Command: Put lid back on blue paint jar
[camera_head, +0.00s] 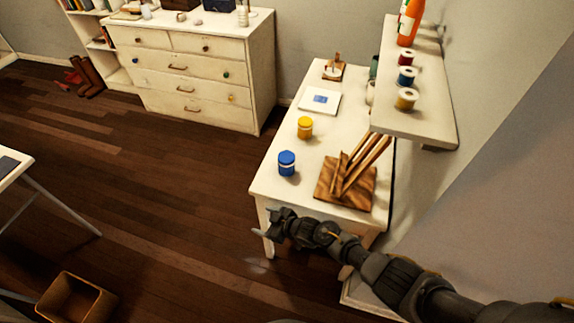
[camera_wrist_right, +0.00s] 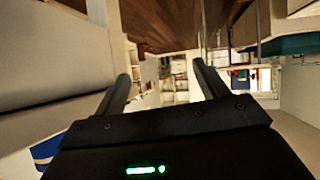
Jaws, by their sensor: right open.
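The blue paint jar (camera_head: 286,163) stands upright near the front left edge of the white table (camera_head: 268,182). Its top looks blue; I cannot tell whether a lid sits on it. No separate lid can be made out. My right gripper (camera_head: 264,222) is open and empty in front of the table's near left corner, apart from the jar. Its two spread fingers (camera_wrist_right: 160,80) show in the right wrist view with nothing between them. A blue and white patch at that view's lower left is partly hidden. My left gripper is not in view.
A yellow jar (camera_head: 305,127) stands behind the blue one. A wooden block with sticks (camera_head: 345,183) stands to the right. A white sheet (camera_head: 319,103) lies farther back. A wall shelf (camera_head: 425,125) with spools overhangs the table's right side.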

